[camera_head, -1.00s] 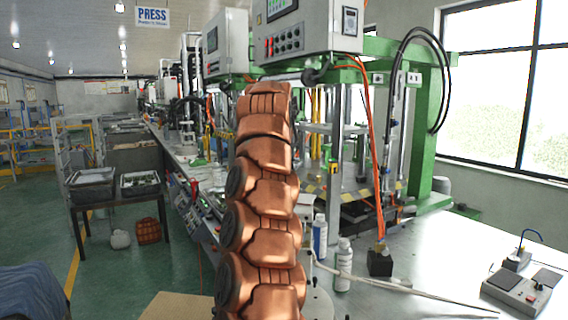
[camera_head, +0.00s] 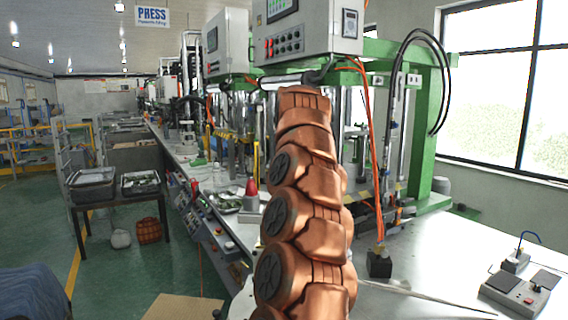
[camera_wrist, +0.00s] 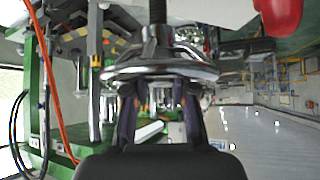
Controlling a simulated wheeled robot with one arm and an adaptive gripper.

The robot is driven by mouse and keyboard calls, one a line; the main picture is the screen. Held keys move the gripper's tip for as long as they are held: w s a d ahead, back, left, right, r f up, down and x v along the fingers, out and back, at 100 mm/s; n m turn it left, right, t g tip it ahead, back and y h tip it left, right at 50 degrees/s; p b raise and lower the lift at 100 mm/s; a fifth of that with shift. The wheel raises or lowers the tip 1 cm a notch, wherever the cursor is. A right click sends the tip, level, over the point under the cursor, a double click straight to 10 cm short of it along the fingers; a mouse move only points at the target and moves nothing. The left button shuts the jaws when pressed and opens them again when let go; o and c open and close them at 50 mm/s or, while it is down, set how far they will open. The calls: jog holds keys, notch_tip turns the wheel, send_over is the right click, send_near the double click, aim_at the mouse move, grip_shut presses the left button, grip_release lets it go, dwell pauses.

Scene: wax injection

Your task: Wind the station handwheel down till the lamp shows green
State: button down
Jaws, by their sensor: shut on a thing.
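The chrome handwheel (camera_wrist: 120,74) crosses the middle of the wrist view, with a dark threaded spindle (camera_wrist: 158,30) at its centre. My gripper (camera_wrist: 160,98) comes up from the bottom of that view, its two dark fingers at the near rim, shut on the wheel. The exact contact is partly hidden by the rim. A red rounded part (camera_wrist: 281,15) shows at the top right. In the head view a red cone-shaped part (camera_head: 251,187) stands on the bench left of my arm; it may be the lamp, and no green light shows. My arm hides the wheel and gripper there.
Press cabinets (camera_head: 308,35) and green frames stand behind my arm. An orange hose (camera_head: 372,150) runs down to a black block (camera_head: 379,263) on the bench. A small grey control box (camera_head: 522,290) lies at the right. The bench between them is mostly clear.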

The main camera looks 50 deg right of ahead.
dwell(0.4)
jog(key=c, duration=1.2)
grip_release()
jog(key=shift+s+r, duration=0.1)
jog(key=v, duration=1.1)
jog(key=shift+s+a+r, duration=0.2)
jog(key=shift+r, duration=0.05)
